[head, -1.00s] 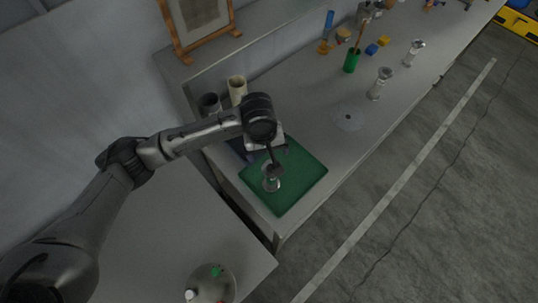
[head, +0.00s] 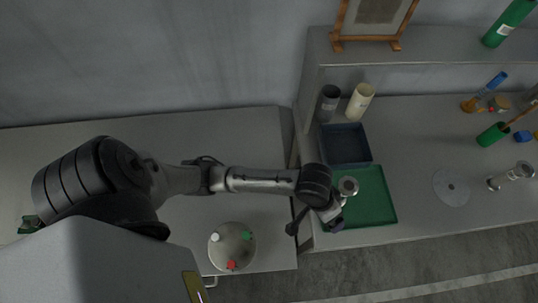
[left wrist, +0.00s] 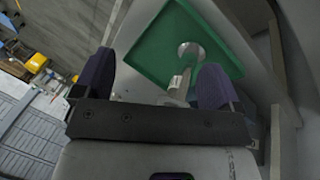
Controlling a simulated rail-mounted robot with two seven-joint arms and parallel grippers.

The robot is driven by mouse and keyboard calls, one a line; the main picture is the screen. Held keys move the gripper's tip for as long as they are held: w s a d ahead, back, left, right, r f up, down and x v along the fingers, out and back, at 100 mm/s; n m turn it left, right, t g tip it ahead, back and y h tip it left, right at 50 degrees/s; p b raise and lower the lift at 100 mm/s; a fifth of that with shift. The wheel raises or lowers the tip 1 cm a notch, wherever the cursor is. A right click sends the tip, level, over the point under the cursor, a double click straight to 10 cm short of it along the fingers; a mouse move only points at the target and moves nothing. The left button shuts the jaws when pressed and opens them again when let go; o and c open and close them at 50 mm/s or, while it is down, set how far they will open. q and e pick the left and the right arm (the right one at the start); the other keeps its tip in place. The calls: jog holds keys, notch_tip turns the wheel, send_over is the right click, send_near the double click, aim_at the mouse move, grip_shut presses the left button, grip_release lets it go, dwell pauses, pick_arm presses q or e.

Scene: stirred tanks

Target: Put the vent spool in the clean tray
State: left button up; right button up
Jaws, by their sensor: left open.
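A metallic spool with round flanged ends (head: 348,186) stands on the green tray (head: 378,212) in the head view. The spool also shows in the left wrist view (left wrist: 190,50), on the green tray (left wrist: 150,57) beyond my fingers. My left gripper (head: 336,218) is at the tray's front left corner, just in front of the spool. In the left wrist view its two dark fingers (left wrist: 155,75) are wide apart with nothing between their tips. My arm covers the tray's left edge. My right gripper is not in view.
A dark blue tray (head: 345,146) lies behind the green one, with a black cup (head: 328,103) and a cream cup (head: 360,101) behind it. A grey disc (head: 451,187) and another metallic spool (head: 512,177) stand right. A round plate (head: 232,248) lies on the left table.

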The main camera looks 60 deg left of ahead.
pick_arm(q)
jog(key=s+a+f+m+y, duration=0.1)
jog(key=s+a+f, duration=0.1)
jog(key=s+a, duration=0.3)
jog(key=s+a+f+m+t+y, duration=0.1)
jog(key=s+a+f+y, duration=0.1)
jog(key=s+a, duration=0.4)
jog(key=s, duration=0.5)
jog(key=shift+s+m+y, duration=0.25)
jog(key=shift+m+y, duration=0.05)
